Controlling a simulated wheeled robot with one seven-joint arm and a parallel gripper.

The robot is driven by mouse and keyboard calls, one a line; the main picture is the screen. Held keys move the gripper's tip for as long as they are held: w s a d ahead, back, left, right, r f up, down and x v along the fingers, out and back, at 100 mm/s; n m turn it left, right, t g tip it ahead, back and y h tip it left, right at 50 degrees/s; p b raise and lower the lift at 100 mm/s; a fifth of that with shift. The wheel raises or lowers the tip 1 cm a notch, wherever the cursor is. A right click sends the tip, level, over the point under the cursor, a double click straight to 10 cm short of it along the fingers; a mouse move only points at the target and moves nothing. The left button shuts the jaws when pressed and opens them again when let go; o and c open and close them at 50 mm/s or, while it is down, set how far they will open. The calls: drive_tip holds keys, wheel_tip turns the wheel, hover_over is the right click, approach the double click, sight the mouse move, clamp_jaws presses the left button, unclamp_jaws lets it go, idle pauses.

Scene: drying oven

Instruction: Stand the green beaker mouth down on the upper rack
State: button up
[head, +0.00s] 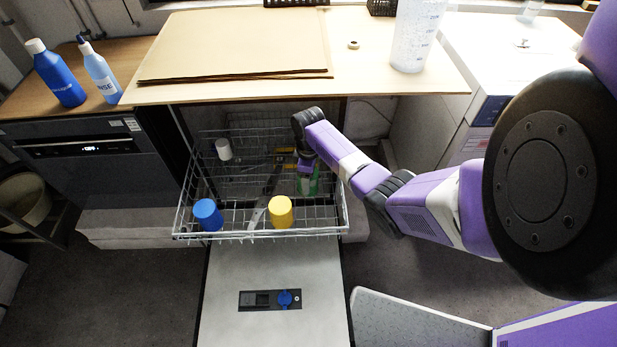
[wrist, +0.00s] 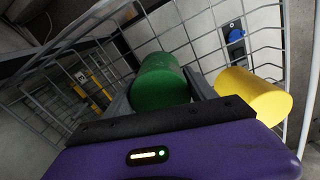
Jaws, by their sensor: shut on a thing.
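The green beaker (wrist: 160,84) is between the fingers of my gripper (wrist: 162,100) in the wrist view, and the gripper is shut on it. Its closed end faces the wrist camera; its mouth is hidden. In the head view the green beaker (head: 314,181) shows only partly behind my gripper (head: 306,172), at the right part of the upper rack (head: 265,234). The rack is a wire basket pulled out of the machine. I cannot tell whether the beaker touches the rack wires.
A yellow beaker (head: 281,212) stands at the rack's front, close to the green one in the wrist view (wrist: 252,95). A blue beaker (head: 208,214) stands front left and a white one (head: 223,149) behind it. The worktop (head: 400,92) overhangs the rack's back.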

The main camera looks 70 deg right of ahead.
drive_tip(key=shift+f, duration=0.35)
drive_tip(key=o, duration=1.5)
drive_tip(key=shift+o, duration=0.2)
drive_tip(key=shift+r, duration=3.95)
